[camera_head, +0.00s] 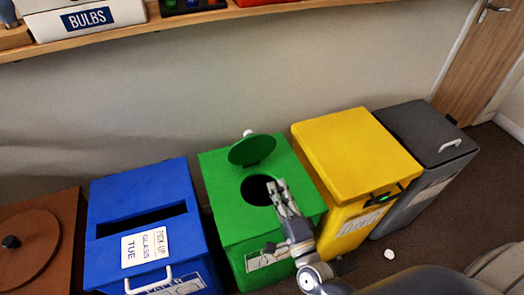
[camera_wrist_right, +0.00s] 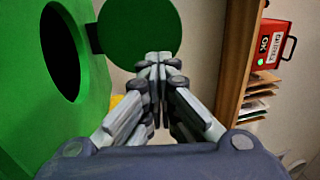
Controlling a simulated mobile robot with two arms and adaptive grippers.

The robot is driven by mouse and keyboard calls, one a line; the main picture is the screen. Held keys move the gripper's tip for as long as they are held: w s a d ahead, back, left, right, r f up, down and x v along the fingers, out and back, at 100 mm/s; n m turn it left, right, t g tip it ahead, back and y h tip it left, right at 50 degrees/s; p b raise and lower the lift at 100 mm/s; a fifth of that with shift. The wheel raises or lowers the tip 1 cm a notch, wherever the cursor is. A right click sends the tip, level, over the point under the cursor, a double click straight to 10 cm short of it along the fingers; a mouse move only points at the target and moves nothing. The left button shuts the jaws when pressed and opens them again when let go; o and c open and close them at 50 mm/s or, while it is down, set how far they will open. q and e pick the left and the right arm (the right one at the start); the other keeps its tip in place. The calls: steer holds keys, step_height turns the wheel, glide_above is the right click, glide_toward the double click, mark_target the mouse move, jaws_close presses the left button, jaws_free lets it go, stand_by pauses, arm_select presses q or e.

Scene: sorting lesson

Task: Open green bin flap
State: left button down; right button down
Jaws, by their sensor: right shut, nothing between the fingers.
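The green bin (camera_head: 225,195) stands between the blue and yellow bins. Its round green flap (camera_head: 252,150) is raised at the back of the lid, and the dark round hole (camera_head: 257,190) is uncovered. My right gripper (camera_head: 277,185) is shut and empty, with its fingertips over the right side of the hole in the head view. In the right wrist view the shut fingertips (camera_wrist_right: 160,60) overlap the lower part of the flap (camera_wrist_right: 140,32); I cannot tell whether they touch it. The hole (camera_wrist_right: 60,52) shows at left there. My left gripper is not in view.
A blue bin (camera_head: 110,205) with a slot and paper signs is at left, beside a brown bin (camera_head: 35,240). A yellow bin (camera_head: 350,150) and a grey bin (camera_head: 420,130) stand at right. A crumpled white piece (camera_head: 390,254) lies on the floor. A wooden shelf (camera_head: 140,33) runs above.

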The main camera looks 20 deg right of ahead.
mark_target(258, 143)
steer(key=w, duration=0.4)
steer(key=w+r, duration=0.1)
steer(key=w, duration=0.3)
steer(key=w+r, duration=0.1)
steer(key=w, duration=0.3)
steer(key=shift+w+a+r+b, duration=0.15)
steer(key=shift+w+a+b, duration=0.1)
steer(key=shift+w+b, duration=0.1)
steer(key=shift+w+r+g+p, duration=0.3)
steer(key=shift+w+r+p, duration=0.4)
steer(key=shift+w+p, duration=0.4)
steer(key=shift+f+g+p, duration=0.15)
steer(key=shift+g+p, duration=0.15)
steer(key=shift+p, duration=0.3)
steer(key=shift+w+f, duration=0.1)
